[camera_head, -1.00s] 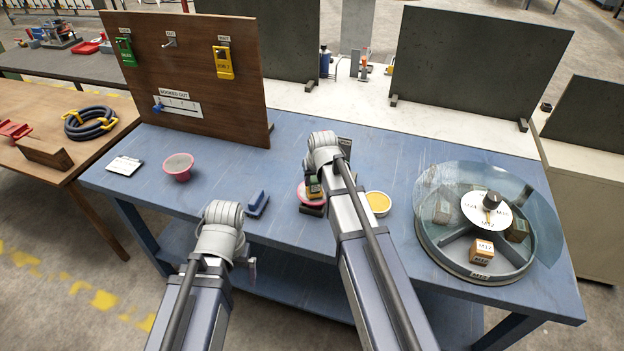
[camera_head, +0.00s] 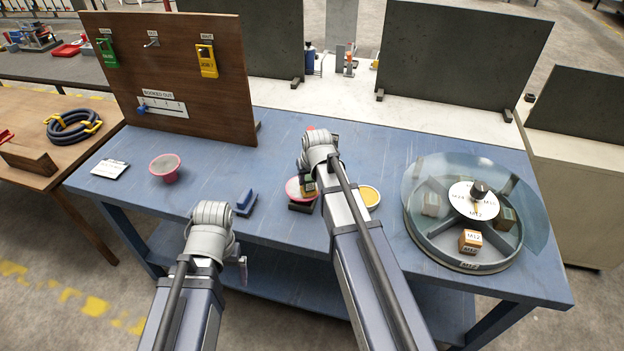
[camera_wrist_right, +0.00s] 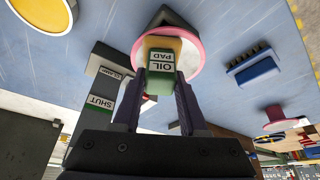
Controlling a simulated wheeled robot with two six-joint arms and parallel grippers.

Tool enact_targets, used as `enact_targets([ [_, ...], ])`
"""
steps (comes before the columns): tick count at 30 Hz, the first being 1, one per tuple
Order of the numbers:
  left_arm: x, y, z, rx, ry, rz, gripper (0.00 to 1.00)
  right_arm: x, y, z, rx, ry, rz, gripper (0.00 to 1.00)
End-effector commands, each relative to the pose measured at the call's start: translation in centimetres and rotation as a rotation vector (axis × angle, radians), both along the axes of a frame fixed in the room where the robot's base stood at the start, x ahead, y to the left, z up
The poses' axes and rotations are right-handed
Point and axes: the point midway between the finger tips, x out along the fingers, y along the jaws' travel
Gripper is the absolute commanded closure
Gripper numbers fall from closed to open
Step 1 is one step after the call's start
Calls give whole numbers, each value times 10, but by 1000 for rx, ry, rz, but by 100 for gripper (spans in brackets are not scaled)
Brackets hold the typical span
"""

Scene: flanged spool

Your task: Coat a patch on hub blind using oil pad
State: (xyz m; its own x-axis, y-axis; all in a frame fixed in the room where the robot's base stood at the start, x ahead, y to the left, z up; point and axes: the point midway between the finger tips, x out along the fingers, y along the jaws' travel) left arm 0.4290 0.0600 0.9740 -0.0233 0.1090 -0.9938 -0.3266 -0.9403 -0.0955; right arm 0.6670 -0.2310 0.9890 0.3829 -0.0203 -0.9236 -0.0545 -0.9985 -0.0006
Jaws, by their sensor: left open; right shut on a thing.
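My right gripper (camera_wrist_right: 158,105) is shut on the oil pad (camera_wrist_right: 161,65), a green and yellow block labelled OIL PAD. In the head view the pad (camera_head: 308,187) is partly hidden by my right wrist. The pad's far end is over a round, pink-rimmed part (camera_wrist_right: 196,60), which looks like the hub blind; I cannot tell whether they touch. This part (camera_head: 294,188) sits on a dark base (camera_head: 300,207) in the head view. My left gripper (camera_head: 243,270) is open and empty near the table's front edge, mostly hidden by its wrist.
A dish with yellow contents (camera_head: 369,197) is just right of my right wrist. A grey piece labelled CLAMP SHUT (camera_wrist_right: 103,95) is beside the pad. A covered round tray (camera_head: 465,265) fills the right.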

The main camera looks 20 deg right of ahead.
Motion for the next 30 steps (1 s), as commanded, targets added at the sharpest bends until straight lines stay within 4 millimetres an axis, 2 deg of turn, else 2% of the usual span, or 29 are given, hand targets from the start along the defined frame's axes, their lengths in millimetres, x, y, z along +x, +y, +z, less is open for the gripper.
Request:
enact_targets([
  [6, 0, 0, 1, 0, 0, 0, 3, 13, 15, 1, 1, 0, 3, 100],
  [17, 0, 0, 1, 0, 0, 0, 3, 18, 21, 1, 0, 0, 1, 100],
  [30, 0, 0, -1, 0, 0, 0, 3, 38, 46, -1, 1, 0, 1, 100],
])
